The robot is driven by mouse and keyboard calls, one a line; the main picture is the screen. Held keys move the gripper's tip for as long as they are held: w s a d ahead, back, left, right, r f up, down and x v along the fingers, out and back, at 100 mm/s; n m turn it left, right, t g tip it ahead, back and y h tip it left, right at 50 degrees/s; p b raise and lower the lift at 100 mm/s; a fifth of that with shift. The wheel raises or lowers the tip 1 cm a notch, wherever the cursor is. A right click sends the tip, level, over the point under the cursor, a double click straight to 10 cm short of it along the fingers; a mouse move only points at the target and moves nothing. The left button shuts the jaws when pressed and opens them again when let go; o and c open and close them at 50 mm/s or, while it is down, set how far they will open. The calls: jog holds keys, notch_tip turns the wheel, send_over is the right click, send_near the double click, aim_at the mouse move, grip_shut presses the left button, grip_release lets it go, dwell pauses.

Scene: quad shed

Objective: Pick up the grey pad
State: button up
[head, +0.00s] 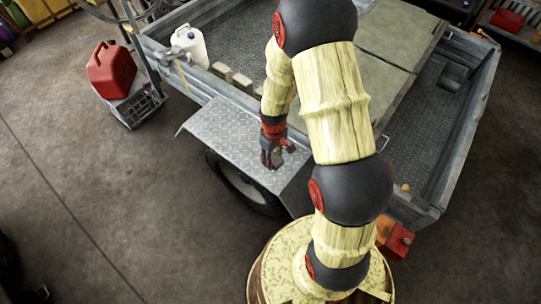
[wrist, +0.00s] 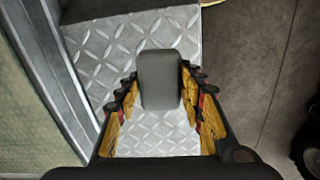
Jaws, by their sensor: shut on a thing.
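The grey pad (wrist: 160,80) is a small dark grey block with rounded edges. In the wrist view it sits between the two fingers of my gripper (wrist: 161,92), which is shut on it. Patterned metal plate shows behind the pad; I cannot tell whether the pad touches it. In the head view my gripper (head: 272,161) is over the trailer's checker-plate mudguard (head: 225,130), near its outer edge. The pad is hard to make out there, small and partly hidden by the fingers.
The trailer bed (head: 240,55) lies behind the mudguard, with a white jug (head: 190,46) and several pale blocks (head: 222,71) along its near side wall. A red fuel can (head: 111,70) stands at the left. A wheel (head: 240,185) is under the mudguard. Open floor (head: 90,200) lies at lower left.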

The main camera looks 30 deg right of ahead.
jog(key=s+a+r+p, duration=0.1)
jog(key=s+r+p, duration=0.2)
jog(key=s+r, duration=0.3)
jog(key=s, duration=0.5)
jog(key=shift+s+a+r, duration=0.15)
jog(key=shift+a+r, duration=0.1)
jog(key=shift+r, duration=0.15)
jog(key=o, duration=0.4)
jog(key=shift+c, duration=0.2)
jog(key=c, duration=0.4)
jog(key=shift+c, duration=0.2)
